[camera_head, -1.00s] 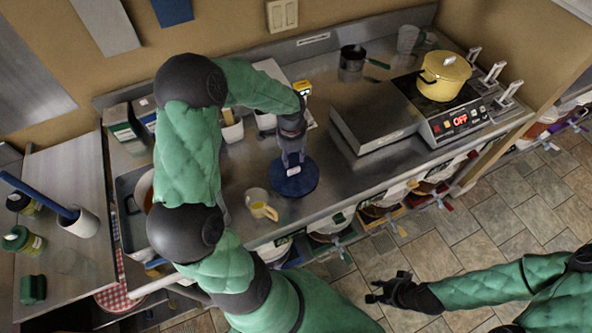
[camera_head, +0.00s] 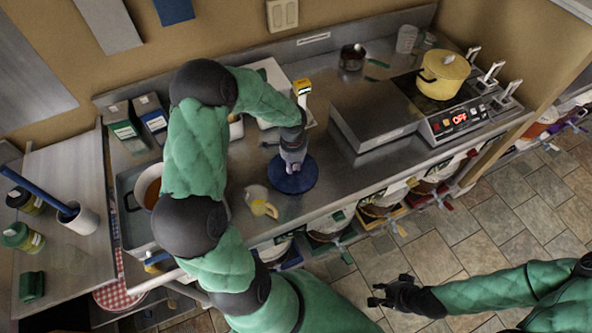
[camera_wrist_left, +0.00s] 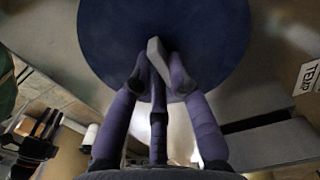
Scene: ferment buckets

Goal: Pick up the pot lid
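The pot lid is a dark blue disc (camera_head: 293,183) lying on the steel counter; it fills the upper part of the left wrist view (camera_wrist_left: 215,35). Its small grey handle (camera_wrist_left: 155,50) sticks up toward my left gripper. My left gripper (camera_head: 291,167) is right over the lid, pointing down. In the left wrist view its purple fingers (camera_wrist_left: 159,78) are on both sides of the handle, very close to it. I cannot tell whether they press on it. My right gripper (camera_head: 376,294) is open and empty, away from the counter over the floor.
A steel box (camera_head: 375,115) and a hob with a yellow pot (camera_head: 443,80) are to the right. A pan (camera_head: 147,190) is left, partly behind my arm.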

